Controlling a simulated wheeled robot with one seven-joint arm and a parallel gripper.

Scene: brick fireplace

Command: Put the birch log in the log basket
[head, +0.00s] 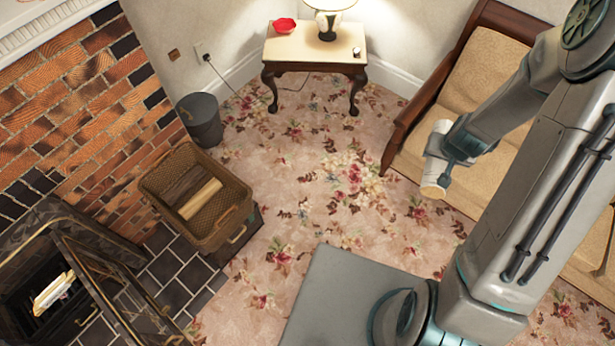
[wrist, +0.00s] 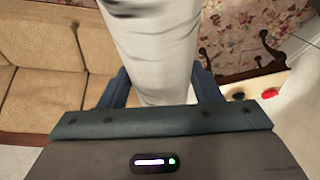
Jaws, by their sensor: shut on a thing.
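The birch log (head: 436,158), white with a pale cut end, is held in my gripper (head: 449,157) in front of the sofa, above floor height. In the wrist view the log (wrist: 155,45) fills the space between my gripper's two blue fingers (wrist: 158,88), which are shut on it. The wicker log basket (head: 233,222) stands to the left by the hearth, well apart from the gripper. Several logs, brown and pale, lie inside the basket. Part of the log is hidden behind the gripper in the head view.
A wooden sofa with tan cushions (head: 480,80) is behind the arm. A small table (head: 340,50) with a lamp and a red bowl (head: 284,26) stands at the back. A grey bin (head: 201,120) and the open stove (head: 45,285) are at left. Flowered carpet (head: 320,190) lies clear between.

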